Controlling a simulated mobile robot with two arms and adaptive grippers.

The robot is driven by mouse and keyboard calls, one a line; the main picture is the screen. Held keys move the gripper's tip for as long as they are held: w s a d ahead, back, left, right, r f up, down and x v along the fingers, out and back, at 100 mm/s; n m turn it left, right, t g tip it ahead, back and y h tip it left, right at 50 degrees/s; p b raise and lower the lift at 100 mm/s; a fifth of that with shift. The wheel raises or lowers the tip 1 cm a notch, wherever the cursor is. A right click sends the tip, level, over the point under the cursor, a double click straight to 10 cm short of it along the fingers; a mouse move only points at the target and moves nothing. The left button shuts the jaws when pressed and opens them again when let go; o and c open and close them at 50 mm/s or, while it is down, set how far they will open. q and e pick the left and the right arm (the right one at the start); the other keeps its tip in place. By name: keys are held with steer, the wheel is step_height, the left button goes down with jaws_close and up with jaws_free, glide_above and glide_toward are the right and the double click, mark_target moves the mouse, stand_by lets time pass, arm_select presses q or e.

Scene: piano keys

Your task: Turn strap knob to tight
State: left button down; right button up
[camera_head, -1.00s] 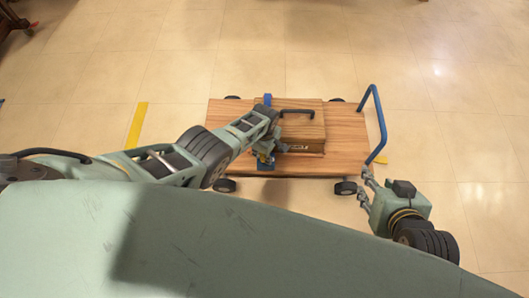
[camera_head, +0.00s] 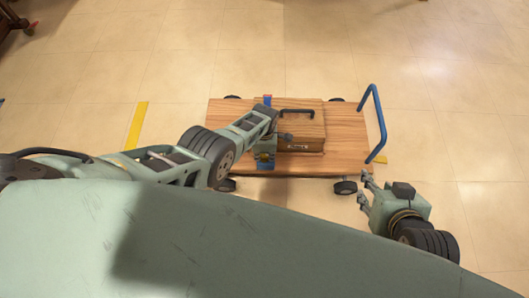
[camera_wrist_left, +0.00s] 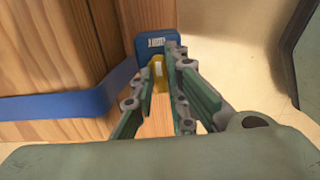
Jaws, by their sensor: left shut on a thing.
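A blue strap (camera_wrist_left: 70,104) runs across a wooden case (camera_head: 312,128) with a black handle on top. The strap's blue buckle plate (camera_wrist_left: 153,43) shows in the left wrist view, with a yellow knob (camera_wrist_left: 158,73) in front of it. My left gripper (camera_wrist_left: 161,65) has its two fingers closed on either side of the knob, partly hiding it. In the head view my left gripper (camera_head: 266,152) is at the case's near left side, and the knob's pointing direction cannot be read. My right gripper (camera_head: 364,189) is open and empty near the cart's front right corner.
The case lies on a wooden flatbed cart (camera_head: 350,150) with black wheels and a blue push handle (camera_head: 376,125) at its right end. Yellow floor markings (camera_head: 137,125) lie beside it. The tiled floor around the cart is largely clear.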

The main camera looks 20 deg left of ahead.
mark_target(264, 155)
arm_select(q)
steer(key=shift+a, duration=0.1)
steer(key=c, duration=1.7)
jaws_free()
steer(key=shift+c, duration=0.2)
steer(key=shift+r, duration=0.1)
steer(key=shift+w+r, duration=0.1)
steer(key=shift+r, duration=1.35)
step_height(264, 155, up, 9)
steer(key=shift+f, duration=0.1)
